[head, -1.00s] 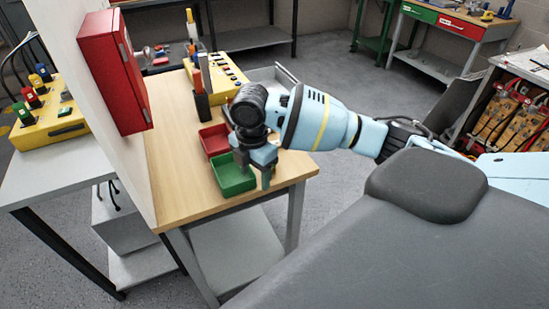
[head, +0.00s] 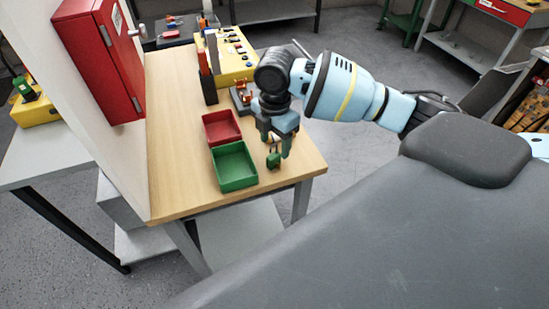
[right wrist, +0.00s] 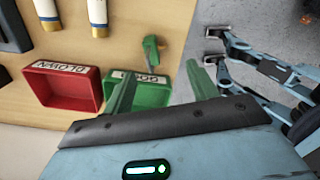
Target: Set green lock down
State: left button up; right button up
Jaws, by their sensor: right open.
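The green lock (head: 274,159), a small green body with a darker top, is at the wooden tabletop just right of the green tray (head: 222,184). My right gripper (head: 276,148) is directly above it, pointing down, with its fingers apart.
A red tray (head: 222,139) adjoins the green one. Behind are a small dark device (head: 241,98), a yellow control panel (head: 236,65) and a dark holder (head: 208,88). A red wall cabinet (head: 104,62) is left. Bare tabletop lies left of the trays.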

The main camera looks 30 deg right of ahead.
aim_at(276, 157)
jog(key=shift+f, duration=0.95)
jog(key=shift+w+d+f, duration=0.15)
jog(key=shift+d+f, duration=0.05)
jog(key=shift+f, duration=1.2)
jog(key=shift+w+d+f, duration=0.1)
jog(key=shift+d+f, duration=0.05)
jog(key=shift+f, duration=1.25)
jog(key=shift+c, duration=0.5)
jog(key=c, duration=1.1)
jog(key=shift+r, duration=0.1)
jog(key=shift+r, duration=0.1)
